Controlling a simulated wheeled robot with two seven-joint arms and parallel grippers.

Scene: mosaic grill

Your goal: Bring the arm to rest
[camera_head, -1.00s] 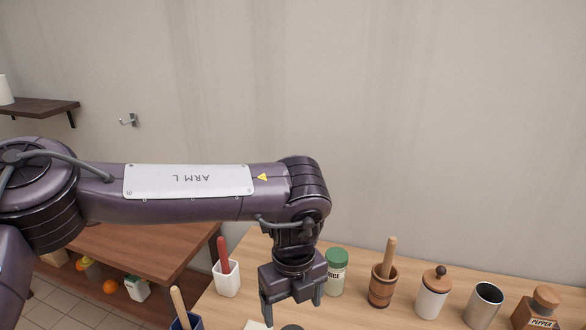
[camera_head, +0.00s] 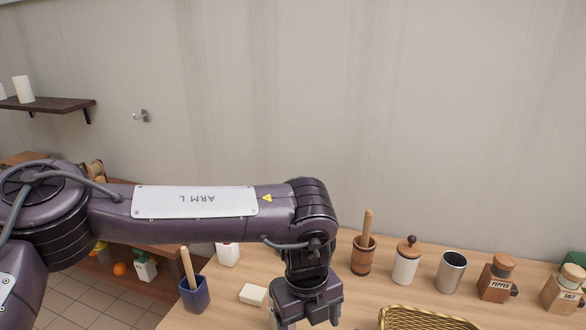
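My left gripper (camera_head: 308,318) hangs pointing down at the end of my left arm, over the wooden counter (camera_head: 225,310). Its two fingers are spread apart, and nothing shows held between them. The lower ends are close to or past the bottom edge of the view, so the tips are partly cut off. A pale block (camera_head: 253,295) lies on the counter to the left of the gripper. My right arm and gripper are not in view.
A blue pot with a wooden handle (camera_head: 195,294) and a white container (camera_head: 228,254) stand left. A mortar with pestle (camera_head: 362,257), white jar (camera_head: 405,267), metal cup (camera_head: 451,273), pepper mill (camera_head: 497,283) and salt mill (camera_head: 562,291) stand right. A wicker basket (camera_head: 425,319) is near the front.

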